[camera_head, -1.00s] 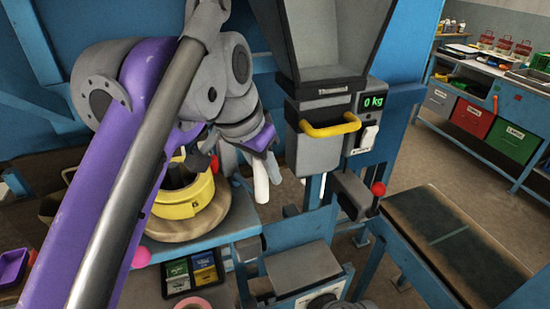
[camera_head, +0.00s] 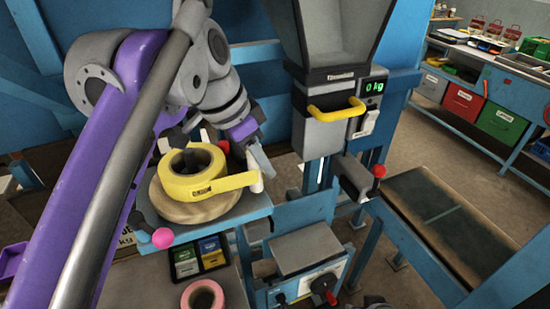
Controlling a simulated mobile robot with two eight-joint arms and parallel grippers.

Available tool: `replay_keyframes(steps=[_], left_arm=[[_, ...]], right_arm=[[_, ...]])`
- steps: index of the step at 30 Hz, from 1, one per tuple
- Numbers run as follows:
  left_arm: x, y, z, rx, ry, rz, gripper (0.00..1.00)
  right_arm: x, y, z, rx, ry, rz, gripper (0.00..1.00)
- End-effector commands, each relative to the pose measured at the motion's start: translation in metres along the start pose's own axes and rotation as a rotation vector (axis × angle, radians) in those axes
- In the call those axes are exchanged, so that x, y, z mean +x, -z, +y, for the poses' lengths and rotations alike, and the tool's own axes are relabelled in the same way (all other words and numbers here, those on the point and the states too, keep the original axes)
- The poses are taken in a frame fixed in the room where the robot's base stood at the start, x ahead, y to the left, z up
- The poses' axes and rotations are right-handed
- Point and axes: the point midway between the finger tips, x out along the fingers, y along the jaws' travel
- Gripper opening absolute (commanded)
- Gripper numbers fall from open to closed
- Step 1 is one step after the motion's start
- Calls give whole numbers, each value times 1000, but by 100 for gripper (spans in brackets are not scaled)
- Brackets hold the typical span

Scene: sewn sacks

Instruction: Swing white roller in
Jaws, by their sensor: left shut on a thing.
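The white roller (camera_head: 257,184) shows as a short pale upright piece at the right end of a yellow strip. The strip runs from a yellow roll (camera_head: 190,178) lying on a round wooden disc (camera_head: 215,209). My left gripper (camera_head: 261,163) reaches over the roll from the left, its fingers pointing down at the roller's top. It is shut on the roller; the fingers hide its upper part. The strip's end meets the roller, but I cannot tell whether it is fixed there. My right gripper is not in view.
A grey hopper with a scale display (camera_head: 374,87) and yellow handle (camera_head: 336,109) stands just right of my gripper. A red-knobbed lever (camera_head: 378,170) is below it. A pink knob (camera_head: 162,238) and pink roll (camera_head: 202,296) lie in front. A dark belt (camera_head: 440,225) is at right.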

Motion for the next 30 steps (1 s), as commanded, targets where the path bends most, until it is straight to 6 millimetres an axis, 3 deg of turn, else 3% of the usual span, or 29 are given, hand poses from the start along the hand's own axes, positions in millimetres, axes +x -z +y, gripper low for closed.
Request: replay_keyframes(steps=[13, 14, 18, 30], left_arm=[[-2, -2, -2, 2, 2, -1, 0], [-2, -2, -2, 2, 2, -1, 34], [-2, -2, -2, 2, 1, -1, 59], [-8, -2, -2, 2, 1, 0, 62]], right_arm=[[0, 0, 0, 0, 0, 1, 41], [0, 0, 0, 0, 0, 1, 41], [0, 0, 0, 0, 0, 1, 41], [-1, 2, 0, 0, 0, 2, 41]])
